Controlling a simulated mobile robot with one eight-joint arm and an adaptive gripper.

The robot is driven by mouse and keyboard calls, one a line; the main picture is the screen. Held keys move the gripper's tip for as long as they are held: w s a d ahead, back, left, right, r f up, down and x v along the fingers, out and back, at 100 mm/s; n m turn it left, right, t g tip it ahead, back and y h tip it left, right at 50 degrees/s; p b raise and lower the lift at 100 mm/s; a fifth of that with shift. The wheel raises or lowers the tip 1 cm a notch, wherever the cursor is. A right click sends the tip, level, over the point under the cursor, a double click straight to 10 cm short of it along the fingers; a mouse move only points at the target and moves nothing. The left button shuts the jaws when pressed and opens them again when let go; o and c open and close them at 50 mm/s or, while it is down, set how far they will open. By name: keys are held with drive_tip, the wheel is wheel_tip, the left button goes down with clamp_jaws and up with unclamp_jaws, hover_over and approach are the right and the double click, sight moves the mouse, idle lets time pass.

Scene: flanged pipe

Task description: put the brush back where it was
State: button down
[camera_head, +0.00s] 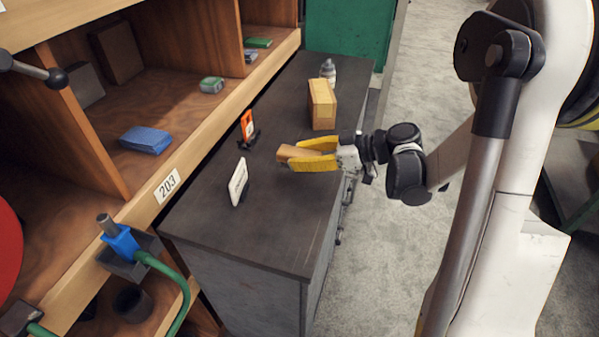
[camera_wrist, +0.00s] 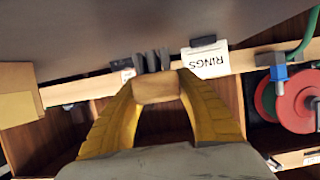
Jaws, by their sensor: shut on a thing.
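My gripper (camera_head: 293,156) has yellow fingers and is shut on a tan, wood-coloured block, which appears to be the brush (camera_head: 291,151). It is over the middle of the dark bench top (camera_head: 270,235); I cannot tell whether the brush touches the bench. In the wrist view the brush (camera_wrist: 158,89) sits between the fingertips, with dark upright pieces (camera_wrist: 151,61) just beyond it. I cannot tell if these are bristles or a sign's stand. An orange sign (camera_head: 248,125) on a dark foot and a white sign (camera_head: 239,183) stand along the bench's shelf side. The white sign (camera_wrist: 208,63) reads RINGS.
A cardboard box (camera_head: 322,104) and a grey bottle (camera_head: 328,72) stand at the bench's far end. Shelving labelled 203 (camera_head: 167,186) runs along the left, with a blue block (camera_head: 146,140) on it. The bench's near part is clear.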

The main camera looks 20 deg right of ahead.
wheel_tip(320, 180, down, 4)
drive_tip(key=shift+w+f+b, duration=0.15)
drive_tip(key=shift+b, duration=1)
drive_tip(key=c, duration=1)
unclamp_jaws()
drive_tip(key=shift+o, duration=0.2)
